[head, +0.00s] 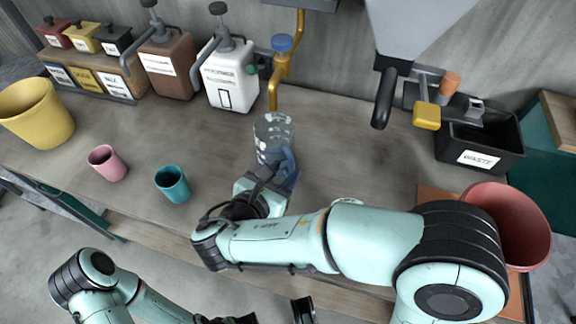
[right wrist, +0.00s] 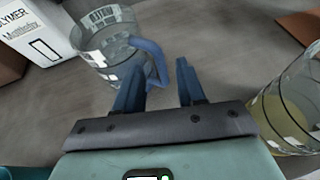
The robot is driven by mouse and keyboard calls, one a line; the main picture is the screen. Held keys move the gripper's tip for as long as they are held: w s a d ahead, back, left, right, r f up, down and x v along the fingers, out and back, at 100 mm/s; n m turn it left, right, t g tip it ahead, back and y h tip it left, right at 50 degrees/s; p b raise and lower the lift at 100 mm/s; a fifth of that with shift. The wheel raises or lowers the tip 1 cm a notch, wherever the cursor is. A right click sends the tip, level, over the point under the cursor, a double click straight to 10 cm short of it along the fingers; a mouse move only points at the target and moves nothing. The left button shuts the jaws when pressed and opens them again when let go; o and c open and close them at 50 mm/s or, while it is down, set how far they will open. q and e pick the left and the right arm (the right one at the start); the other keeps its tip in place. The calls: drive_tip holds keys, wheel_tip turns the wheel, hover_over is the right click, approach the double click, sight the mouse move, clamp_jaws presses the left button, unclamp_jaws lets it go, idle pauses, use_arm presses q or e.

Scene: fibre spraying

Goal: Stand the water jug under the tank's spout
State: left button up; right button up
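The clear water jug (head: 273,130) with a blue handle stands upright on the bench. The yellow spout pipe (head: 274,95) with a blue knob ends just above or behind its rim in the head view; exact alignment is unclear. My right gripper (head: 286,168) is at the handle side of the jug. In the right wrist view the two dark blue fingers (right wrist: 160,75) are apart, with the jug's handle (right wrist: 152,58) at and partly between their tips. The jug body (right wrist: 104,45) is to the left. My left gripper is at the bottom edge, mostly cut off.
A clear container with yellowish contents (right wrist: 290,105) stands right of my right gripper. Pink (head: 107,163) and teal (head: 173,184) cups and a yellow bucket (head: 37,112) are left. A white polymer container (head: 229,78), waste bin (head: 481,145) and red bucket (head: 507,222) surround the work area.

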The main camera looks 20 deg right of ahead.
drive_tip(key=v, duration=0.8)
drive_tip(key=shift+s+a+r+p, duration=0.2)
drive_tip(key=shift+a+p, duration=0.05)
drive_tip(key=shift+p, duration=0.15)
